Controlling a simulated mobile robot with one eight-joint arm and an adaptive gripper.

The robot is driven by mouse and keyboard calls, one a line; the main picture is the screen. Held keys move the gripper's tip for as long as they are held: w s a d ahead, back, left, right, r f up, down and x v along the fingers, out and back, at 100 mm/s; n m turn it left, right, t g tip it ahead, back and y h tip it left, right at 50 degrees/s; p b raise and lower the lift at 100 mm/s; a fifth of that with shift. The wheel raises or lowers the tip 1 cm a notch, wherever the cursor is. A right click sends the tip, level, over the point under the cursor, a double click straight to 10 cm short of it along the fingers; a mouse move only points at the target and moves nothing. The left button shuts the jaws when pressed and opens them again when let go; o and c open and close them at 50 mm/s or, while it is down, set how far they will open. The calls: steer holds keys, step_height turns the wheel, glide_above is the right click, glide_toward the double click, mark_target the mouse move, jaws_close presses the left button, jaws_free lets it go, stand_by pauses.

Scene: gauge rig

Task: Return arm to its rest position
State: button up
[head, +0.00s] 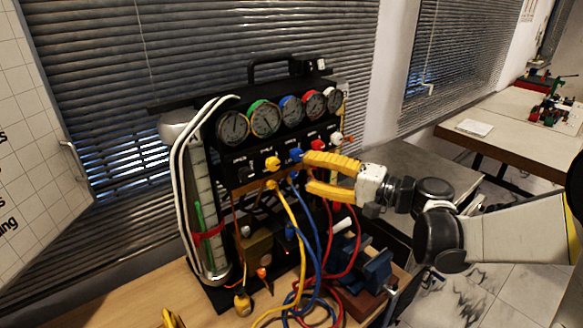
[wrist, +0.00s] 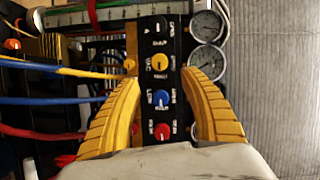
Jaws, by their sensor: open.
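My gripper (head: 308,174) has yellow ribbed fingers and is open and empty, in front of the gauge rig's black panel (head: 250,160). In the wrist view my gripper (wrist: 170,92) has its fingers spread on either side of the knob row. The blue knob (wrist: 161,97) lies between them, with the red knob (wrist: 162,131) lower and the yellow knob (wrist: 159,62) higher. In the head view the blue knob (head: 296,155) is close by the upper finger. I cannot tell whether a finger touches the panel.
Several round gauges (head: 265,118) line the rig's top. Yellow, blue and red hoses (head: 318,232) hang below my gripper. A blue vise (head: 365,272) stands at the rig's right on the wooden table (head: 160,287). A second table (head: 510,135) stands at the far right.

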steer(key=shift+s+d, duration=0.4)
steer(key=shift+d, duration=0.2)
steer(key=s+a+f+n+g+h+b, duration=0.1)
steer(key=s+f+n+g+h+b, duration=0.15)
steer(key=s+f+h, duration=0.65)
steer(key=s+d+f+n+h+b, duration=0.2)
steer(key=s+d+f+h, duration=0.3)
steer(key=s, duration=0.7)
steer(key=d+f+b, duration=0.1)
steer(key=d+f, duration=0.1)
steer(key=d, duration=0.2)
steer(key=shift+d+f+n, duration=0.15)
steer(key=shift+d+n, duration=0.1)
steer(key=shift+n, duration=0.1)
steer(key=shift+s, duration=0.1)
